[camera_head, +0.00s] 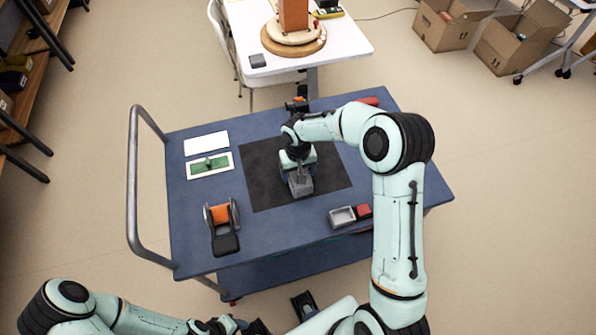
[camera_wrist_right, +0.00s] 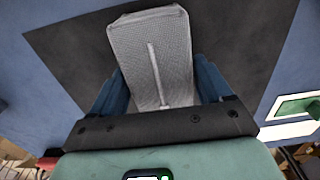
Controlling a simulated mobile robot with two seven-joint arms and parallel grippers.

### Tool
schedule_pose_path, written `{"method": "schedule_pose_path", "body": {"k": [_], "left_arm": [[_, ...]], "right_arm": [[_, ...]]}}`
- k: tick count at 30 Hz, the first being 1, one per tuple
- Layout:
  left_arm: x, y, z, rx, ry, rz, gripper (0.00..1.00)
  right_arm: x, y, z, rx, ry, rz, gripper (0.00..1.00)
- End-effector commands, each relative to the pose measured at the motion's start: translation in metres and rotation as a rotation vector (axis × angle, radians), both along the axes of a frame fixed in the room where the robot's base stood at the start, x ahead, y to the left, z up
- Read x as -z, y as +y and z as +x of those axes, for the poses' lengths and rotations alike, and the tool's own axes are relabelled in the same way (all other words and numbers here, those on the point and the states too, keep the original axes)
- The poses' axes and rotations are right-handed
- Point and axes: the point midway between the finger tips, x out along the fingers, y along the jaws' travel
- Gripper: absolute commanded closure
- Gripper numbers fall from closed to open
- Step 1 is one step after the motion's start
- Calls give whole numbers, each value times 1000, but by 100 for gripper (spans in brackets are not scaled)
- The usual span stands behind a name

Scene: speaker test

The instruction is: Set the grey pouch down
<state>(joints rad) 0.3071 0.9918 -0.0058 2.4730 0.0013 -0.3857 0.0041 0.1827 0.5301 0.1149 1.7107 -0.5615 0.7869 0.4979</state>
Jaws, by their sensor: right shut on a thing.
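The grey pouch (camera_head: 301,186) is in my right gripper (camera_head: 299,172), over the black mat (camera_head: 262,192) on the blue cart. In the right wrist view the pouch (camera_wrist_right: 154,40) is a pale grey textured block with a lighter strip down its face. The blue fingers of the right gripper (camera_wrist_right: 160,82) are shut on its two sides. The mat (camera_wrist_right: 80,48) shows behind it. I cannot tell whether the pouch touches the mat. My left gripper (camera_head: 256,326) is at the bottom edge of the head view, partly cut off and away from the pouch.
A white table (camera_head: 345,42) stands behind. Bare mat shows around the pouch.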

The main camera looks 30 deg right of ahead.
Motion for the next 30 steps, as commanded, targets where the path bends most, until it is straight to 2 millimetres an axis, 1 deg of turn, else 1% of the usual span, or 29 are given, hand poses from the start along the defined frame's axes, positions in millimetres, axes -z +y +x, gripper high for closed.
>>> {"method": "schedule_pose_path", "body": {"k": [5, 6, 7, 8, 15, 19, 23, 27, 30], "left_arm": [[3, 0, -2, 0, 2, 0, 57], [3, 0, -2, 0, 2, 0, 57], [3, 0, -1, 0, 2, 1, 57], [3, 0, -1, 0, 2, 1, 57], [1, 0, -1, 0, 1, 0, 57], [-1, 0, 1, 0, -1, 0, 57], [-2, 0, 1, 0, -1, 0, 57], [-5, 0, 2, 0, -2, 0, 57], [-6, 0, 3, 0, -3, 0, 57]], "right_arm": [[4, 0, 0, 0, 0, 0, 52], [3, 0, 0, 0, 0, 0, 15], [3, 0, 0, 0, 0, 0, 5], [3, 0, 0, 0, 0, 0, 0], [1, 0, 0, 0, 0, 0, 0], [-11, 0, 1, 1, -4, -1, 0], [-36, 0, 1, 1, -6, 0, 0], [-68, 0, 1, 0, -6, 0, 0], [-88, 0, 1, 1, -5, 0, 0]]}}
